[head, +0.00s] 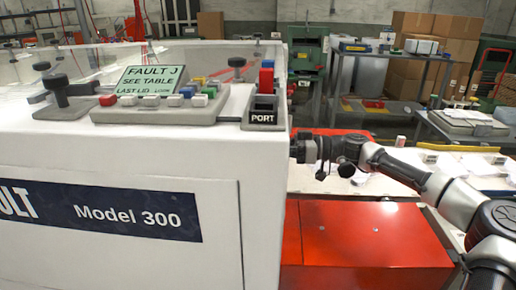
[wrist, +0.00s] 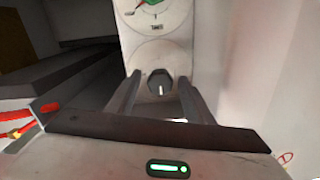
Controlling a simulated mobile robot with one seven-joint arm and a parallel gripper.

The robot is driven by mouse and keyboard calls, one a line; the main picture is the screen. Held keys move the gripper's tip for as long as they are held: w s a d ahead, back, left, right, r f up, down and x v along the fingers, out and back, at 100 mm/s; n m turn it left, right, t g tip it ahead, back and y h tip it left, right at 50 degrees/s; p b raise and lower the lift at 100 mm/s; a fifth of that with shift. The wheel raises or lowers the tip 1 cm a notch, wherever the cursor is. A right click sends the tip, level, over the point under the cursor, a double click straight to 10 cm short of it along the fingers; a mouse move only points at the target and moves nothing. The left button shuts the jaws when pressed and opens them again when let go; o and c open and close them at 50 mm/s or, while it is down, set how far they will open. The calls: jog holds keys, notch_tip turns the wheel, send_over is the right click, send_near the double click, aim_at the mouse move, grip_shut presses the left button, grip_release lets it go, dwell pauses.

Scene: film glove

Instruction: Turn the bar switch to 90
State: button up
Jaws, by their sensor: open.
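In the wrist view a dark round knob (wrist: 159,77), which looks like the bar switch, sits on a pale panel. A short white mark shows at its lower middle; its setting numbers are not readable. My gripper (wrist: 160,84) is open, with one finger on each side of the knob in the picture. I cannot tell whether either finger touches it. In the head view my gripper (head: 298,147) is at the right side of the white machine (head: 262,180), just below its top. The switch is hidden in this view.
Above the knob, a small dial (wrist: 150,8) with a green pointer shows partly. The machine's top carries a keypad (head: 160,108), a screen (head: 150,79) and a PORT block (head: 264,110). A red box (head: 365,232) stands below my arm, and a pale worktable (head: 310,178) lies behind it.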

jog(key=shift+a, duration=0.1)
jog(key=c, duration=1)
jog(key=shift+c, duration=0.2)
